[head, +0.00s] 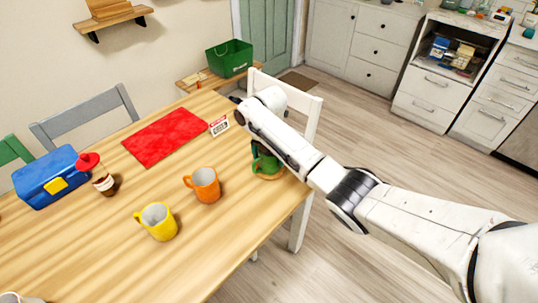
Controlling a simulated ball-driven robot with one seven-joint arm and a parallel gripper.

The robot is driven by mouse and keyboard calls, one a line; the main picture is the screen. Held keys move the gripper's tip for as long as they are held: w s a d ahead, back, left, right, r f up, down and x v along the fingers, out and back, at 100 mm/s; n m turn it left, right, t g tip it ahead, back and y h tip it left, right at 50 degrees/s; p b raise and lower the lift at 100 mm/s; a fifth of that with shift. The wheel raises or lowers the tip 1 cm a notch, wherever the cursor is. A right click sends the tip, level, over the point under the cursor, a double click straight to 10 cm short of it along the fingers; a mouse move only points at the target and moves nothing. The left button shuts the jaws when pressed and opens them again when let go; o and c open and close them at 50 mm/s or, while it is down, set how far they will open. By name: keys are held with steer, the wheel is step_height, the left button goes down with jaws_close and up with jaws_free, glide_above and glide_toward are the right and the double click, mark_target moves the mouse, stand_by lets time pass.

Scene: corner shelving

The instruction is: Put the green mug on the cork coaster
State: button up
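The green mug (266,162) is near the right edge of the wooden table, partly covered by my arm. A round brown rim, which looks like the cork coaster (269,177), shows directly below the mug. The mug appears upright over it, but I cannot tell whether it rests on it or is held just above. My white arm reaches in from the lower right and passes in front of the mug. My gripper is hidden behind the arm, so its fingers and any hold on the mug do not show.
An orange mug (205,186) and a yellow mug (159,222) stand left of the green mug. A small sign (219,126), red mat (166,134), red-capped bottle (103,182) and blue box (50,177) are also on the table (110,262). A white chair (306,110) stands behind my arm.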

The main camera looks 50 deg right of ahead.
steer(key=shift+o, duration=1.3)
steer(key=shift+r, duration=0.1)
step_height(320, 180, up, 12)
steer(key=s+a+f+m, duration=0.3)
steer(key=a+f, duration=0.1)
steer(key=a, duration=0.2)
steer(key=s+a+f+m+t+y, duration=0.1)
steer(key=s+a+f+m, duration=0.3)
steer(key=a, duration=0.2)
steer(key=s+a+f+m+y, duration=0.1)
steer(key=s+a+f+m, duration=0.2)
steer(key=a, duration=0.3)
steer(key=shift+s+a+f+t, duration=0.2)
steer(key=shift+s+f+t, duration=0.1)
steer(key=shift+s+f, duration=0.35)
steer(key=s+f+m+h, duration=0.1)
steer(key=s+m, duration=0.5)
steer(key=s, duration=0.5)
steer(key=s+d+f+m+h, duration=0.1)
steer(key=s+f+m, duration=0.1)
steer(key=s+m, duration=0.5)
steer(key=s, duration=0.5)
steer(key=shift+s+d, duration=0.15)
steer(key=shift+d, duration=0.1)
